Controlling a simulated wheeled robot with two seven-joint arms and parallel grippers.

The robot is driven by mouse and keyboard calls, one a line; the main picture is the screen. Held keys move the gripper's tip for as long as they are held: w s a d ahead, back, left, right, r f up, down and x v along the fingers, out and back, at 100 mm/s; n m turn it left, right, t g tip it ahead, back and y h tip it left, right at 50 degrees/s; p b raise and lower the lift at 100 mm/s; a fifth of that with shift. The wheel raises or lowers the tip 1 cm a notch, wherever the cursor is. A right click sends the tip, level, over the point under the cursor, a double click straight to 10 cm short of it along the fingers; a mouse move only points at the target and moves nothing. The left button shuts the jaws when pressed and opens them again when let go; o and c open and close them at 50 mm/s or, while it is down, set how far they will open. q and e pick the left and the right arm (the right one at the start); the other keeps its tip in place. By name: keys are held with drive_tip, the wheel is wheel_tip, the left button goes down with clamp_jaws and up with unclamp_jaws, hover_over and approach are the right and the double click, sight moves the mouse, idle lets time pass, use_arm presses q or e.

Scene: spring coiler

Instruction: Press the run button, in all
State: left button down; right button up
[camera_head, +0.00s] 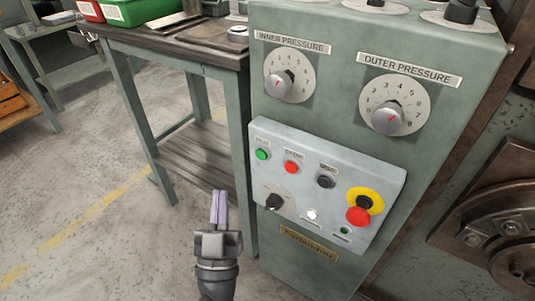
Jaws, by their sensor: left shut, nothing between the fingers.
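The run button looks to be the green button (262,155) at the upper left of the light grey control panel (330,165) on the machine's front; its small label is hard to read. A red stop button (291,168) sits just right of it. My left gripper (219,194) points up, below and left of the panel. Its two pale fingers are together with nothing between them. In the picture it is apart from the green button. My right gripper is not in view.
The panel also has a dark button (326,181), a black selector (275,202) and a red emergency stop (358,216) on a yellow ring. Inner (280,87) and outer (388,118) pressure dials are above. A workbench (190,42) stands left of the machine.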

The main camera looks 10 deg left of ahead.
sight(261, 155)
use_arm(q)
drive_tip(key=w+d+b, duration=0.3)
drive_tip(key=w+b, duration=0.1)
drive_tip(key=w, duration=0.4)
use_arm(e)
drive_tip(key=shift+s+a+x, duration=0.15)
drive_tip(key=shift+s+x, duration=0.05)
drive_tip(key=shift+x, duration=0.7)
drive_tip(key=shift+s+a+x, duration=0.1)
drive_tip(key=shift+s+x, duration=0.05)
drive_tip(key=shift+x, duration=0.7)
use_arm(q)
drive_tip(key=shift+w+r, duration=0.1)
drive_tip(key=shift+w, duration=0.05)
idle(0.4)
drive_tip(key=shift+w+r, duration=0.1)
drive_tip(key=shift+r, duration=0.05)
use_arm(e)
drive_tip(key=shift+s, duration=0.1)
use_arm(q)
drive_tip(key=shift+w+r, duration=0.1)
drive_tip(key=shift+r, duration=0.1)
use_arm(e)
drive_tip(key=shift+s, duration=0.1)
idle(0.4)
